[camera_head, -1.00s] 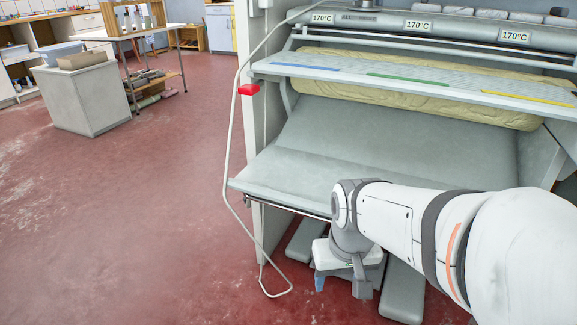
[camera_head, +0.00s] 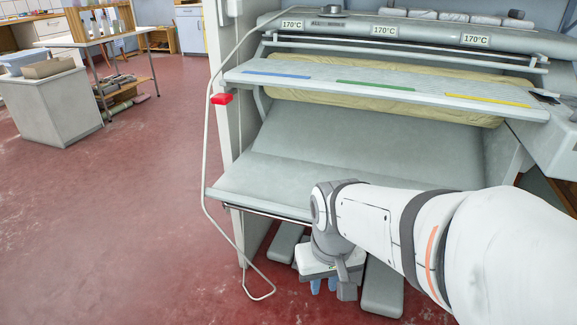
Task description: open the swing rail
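The ironer fills the right half of the view. I cannot tell for sure which part is the swing rail. A thin metal rail (camera_head: 265,213) runs under the front edge of the sloped grey lower tray (camera_head: 270,188). A pale double bar (camera_head: 400,53) runs along the top, below the temperature labels. My gripper (camera_head: 324,286) points down in front of the ironer, below the tray edge and low over the floor. Blue fingertip parts show beneath its pale body. It seems to touch nothing; its finger gap is unclear.
Grey pedal-like plates (camera_head: 383,290) lie below the tray. A grey cabinet (camera_head: 55,108) and table (camera_head: 110,36) stand far left. The red floor (camera_head: 120,220) between is clear.

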